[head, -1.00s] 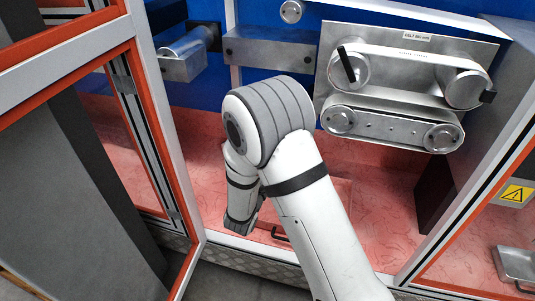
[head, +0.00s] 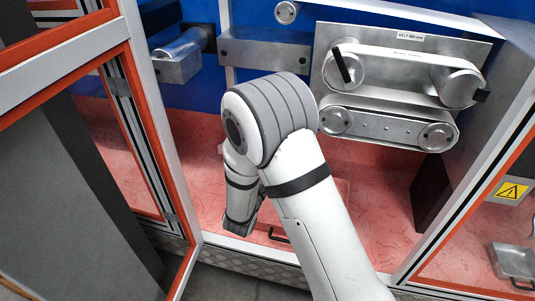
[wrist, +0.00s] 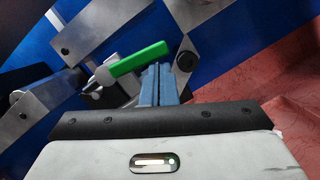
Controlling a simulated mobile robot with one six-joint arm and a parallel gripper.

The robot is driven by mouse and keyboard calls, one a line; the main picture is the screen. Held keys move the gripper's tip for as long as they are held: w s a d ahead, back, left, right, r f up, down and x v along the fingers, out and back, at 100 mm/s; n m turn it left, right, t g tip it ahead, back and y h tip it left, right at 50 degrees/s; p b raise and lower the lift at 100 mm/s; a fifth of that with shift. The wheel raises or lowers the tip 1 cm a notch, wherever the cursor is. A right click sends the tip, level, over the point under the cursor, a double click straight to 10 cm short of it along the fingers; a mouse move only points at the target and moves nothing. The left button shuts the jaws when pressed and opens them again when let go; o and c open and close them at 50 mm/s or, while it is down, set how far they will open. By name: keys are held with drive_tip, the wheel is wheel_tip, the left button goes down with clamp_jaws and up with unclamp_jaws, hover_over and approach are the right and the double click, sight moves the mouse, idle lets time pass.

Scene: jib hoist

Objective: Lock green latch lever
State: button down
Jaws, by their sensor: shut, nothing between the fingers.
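The green latch lever (wrist: 138,58) shows in the wrist view, just left of and beyond my fingertips. It slants up to the right from a metal pivot (wrist: 104,76). My gripper (wrist: 158,68) is shut and empty, its two blue-grey fingers pressed together. The fingertips appear close to the lever's right end; I cannot tell whether they touch it. In the head view my arm hides the lever, and the fingertips cannot be made out.
A metal belt unit (head: 400,80) with rollers is mounted on the blue back wall at upper right. A metal bar (head: 265,50) crosses left of it. An open orange-edged door frame (head: 150,130) stands at left. The reddish floor (head: 375,210) of the enclosure is mostly clear.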

wheel_tip(320, 180, down, 5)
drive_tip(key=b, duration=0.4)
drive_tip(key=p+v, duration=0.2)
drive_tip(key=v, duration=0.7)
drive_tip(key=shift+s+r, duration=0.25)
drive_tip(key=shift+s, duration=0.25)
